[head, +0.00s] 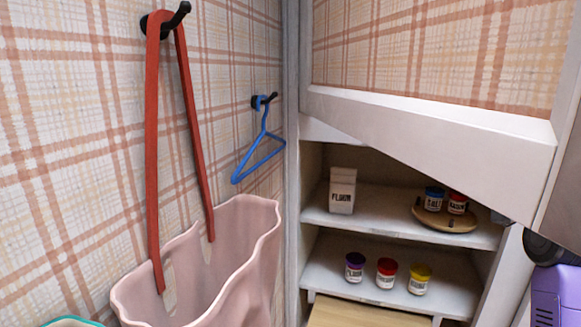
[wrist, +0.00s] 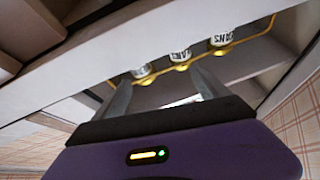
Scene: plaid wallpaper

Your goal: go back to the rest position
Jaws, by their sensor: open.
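My gripper (wrist: 160,82) shows in the wrist view with its two grey fingers apart and nothing between them. Its purple body fills the bottom of that view. A purple part of my arm (head: 556,296) shows at the lower right edge of the head view; the fingers cannot be made out there. Beyond the fingertips in the wrist view, several small white-labelled jars (wrist: 180,56) stand along a yellow rim. The fingers appear apart from them.
A white shelf unit (head: 400,210) holds a flour carton (head: 342,190), a round wooden tray (head: 445,219) with two jars, and three jars below, including a red-lidded one (head: 387,272). A slanted white panel (head: 450,135) overhangs it. A pink bag (head: 200,285) and blue hanger (head: 260,150) are left.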

